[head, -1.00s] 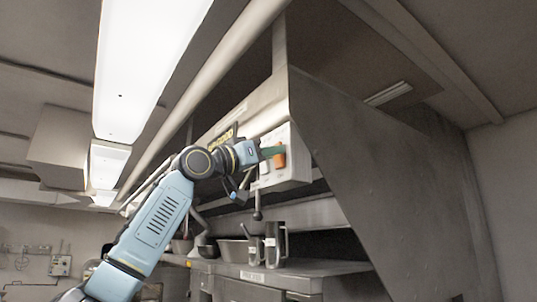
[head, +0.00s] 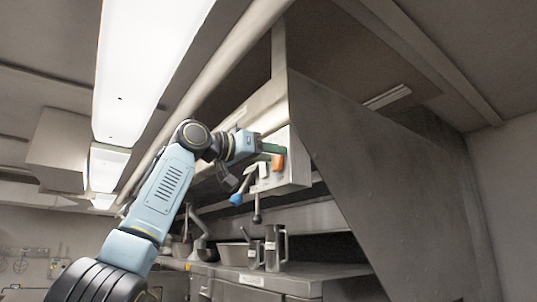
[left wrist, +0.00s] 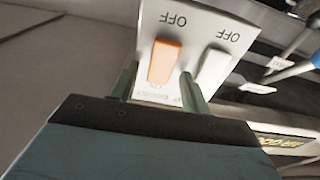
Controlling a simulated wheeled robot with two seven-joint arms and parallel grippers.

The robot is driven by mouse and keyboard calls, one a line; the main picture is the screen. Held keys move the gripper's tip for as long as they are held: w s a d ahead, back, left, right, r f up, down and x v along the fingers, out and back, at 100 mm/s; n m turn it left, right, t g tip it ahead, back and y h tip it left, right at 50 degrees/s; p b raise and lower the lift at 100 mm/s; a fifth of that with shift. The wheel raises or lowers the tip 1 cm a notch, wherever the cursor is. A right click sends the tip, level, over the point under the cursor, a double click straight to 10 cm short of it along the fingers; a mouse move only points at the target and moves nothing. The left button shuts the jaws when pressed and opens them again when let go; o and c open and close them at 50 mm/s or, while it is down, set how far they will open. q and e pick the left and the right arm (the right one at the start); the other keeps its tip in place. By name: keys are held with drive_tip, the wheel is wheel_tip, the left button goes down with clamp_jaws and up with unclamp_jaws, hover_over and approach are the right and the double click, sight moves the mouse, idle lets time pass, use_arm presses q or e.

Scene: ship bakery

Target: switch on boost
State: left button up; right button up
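The orange rocker switch (left wrist: 163,62) is on a white panel (left wrist: 150,20) in the left wrist view. Small upside-down lettering beside it seems to read BOOST, and OFF is printed at its other end. A white switch (left wrist: 213,66) sits to its right, also marked OFF. My left gripper (left wrist: 160,76) is open, with one green finger on each side of the orange switch's near end; I cannot tell whether they touch it. In the head view, my left gripper (head: 272,149) is up at the control box, close to the orange switch (head: 278,161). My right gripper is not in view.
A blue-tipped lever (head: 236,199) and a dark-knobbed lever (head: 257,217) hang below the control box. The large sloped metal hood (head: 380,190) stands to the right.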

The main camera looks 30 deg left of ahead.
use_arm(q)
drive_tip(key=b+v, duration=0.5)
drive_tip(key=v, duration=0.8)
drive_tip(key=shift+s, duration=0.25)
